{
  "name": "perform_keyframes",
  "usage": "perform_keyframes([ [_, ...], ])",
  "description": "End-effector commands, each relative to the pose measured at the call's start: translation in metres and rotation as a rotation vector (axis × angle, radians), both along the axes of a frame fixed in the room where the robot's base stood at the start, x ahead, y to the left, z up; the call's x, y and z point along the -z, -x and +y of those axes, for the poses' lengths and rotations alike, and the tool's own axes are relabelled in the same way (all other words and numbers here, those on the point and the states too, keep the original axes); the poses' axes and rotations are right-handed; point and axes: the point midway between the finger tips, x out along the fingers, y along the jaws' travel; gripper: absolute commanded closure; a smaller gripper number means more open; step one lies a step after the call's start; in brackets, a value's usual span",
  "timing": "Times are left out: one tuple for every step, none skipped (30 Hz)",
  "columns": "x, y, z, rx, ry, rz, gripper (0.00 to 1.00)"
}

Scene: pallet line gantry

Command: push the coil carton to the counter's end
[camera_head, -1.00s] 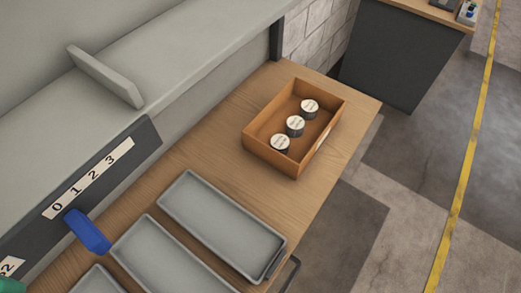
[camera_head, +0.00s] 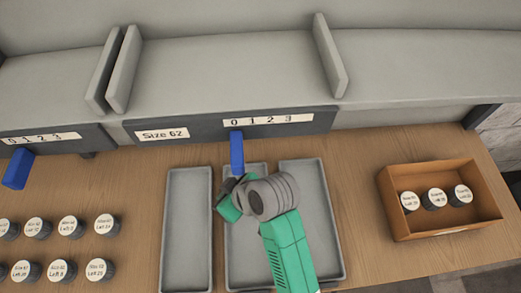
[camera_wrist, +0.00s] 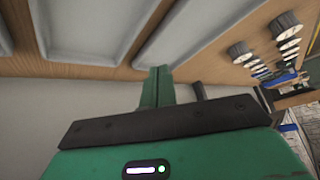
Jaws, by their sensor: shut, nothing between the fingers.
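The coil carton is an open brown box (camera_head: 440,227) on the wooden counter at the right in the head view. Three round dark coils with white labelled tops (camera_head: 436,198) stand in a row inside it. My gripper (camera_wrist: 156,87) is shut and empty in the wrist view, its two green fingers together. In the head view my arm reaches over the grey trays, with its hand near the blue tab and well left of the carton. The fingertips are hard to make out there.
Grey trays (camera_head: 188,230) lie on the counter (camera_head: 365,235) left of the carton. Several labelled round pieces (camera_head: 106,226) stand at the left. A blue tab (camera_head: 237,152) sticks out below a 0–3 scale. Bare counter separates the right tray from the carton.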

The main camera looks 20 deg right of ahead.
Motion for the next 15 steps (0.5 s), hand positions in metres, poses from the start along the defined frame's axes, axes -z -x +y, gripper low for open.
perform_keyframes([
  [-0.003,0.0,-0.048,-0.062,0.084,0.011,1.0],
  [-0.003,0.001,-0.076,-0.121,0.149,0.013,1.0],
  [-0.003,0.004,-0.115,-0.204,0.237,0.022,1.0],
  [-0.004,0.009,-0.145,-0.268,0.302,0.033,1.0],
  [-0.004,0.015,-0.175,-0.332,0.362,0.05,1.0],
  [-0.005,0.028,-0.217,-0.415,0.432,0.08,1.0],
  [-0.006,0.038,-0.245,-0.473,0.474,0.105,1.0],
  [-0.008,0.05,-0.271,-0.527,0.507,0.13,1.0],
  [-0.01,0.065,-0.301,-0.591,0.542,0.161,1.0],
  [-0.011,0.077,-0.321,-0.634,0.56,0.184,1.0],
  [-0.013,0.087,-0.337,-0.67,0.574,0.203,1.0],
  [-0.014,0.098,-0.354,-0.709,0.587,0.224,1.0],
  [-0.015,0.105,-0.364,-0.731,0.592,0.236,1.0],
  [-0.016,0.11,-0.371,-0.748,0.598,0.244,1.0],
  [-0.015,0.115,-0.376,-0.765,0.6,0.251,1.0],
])
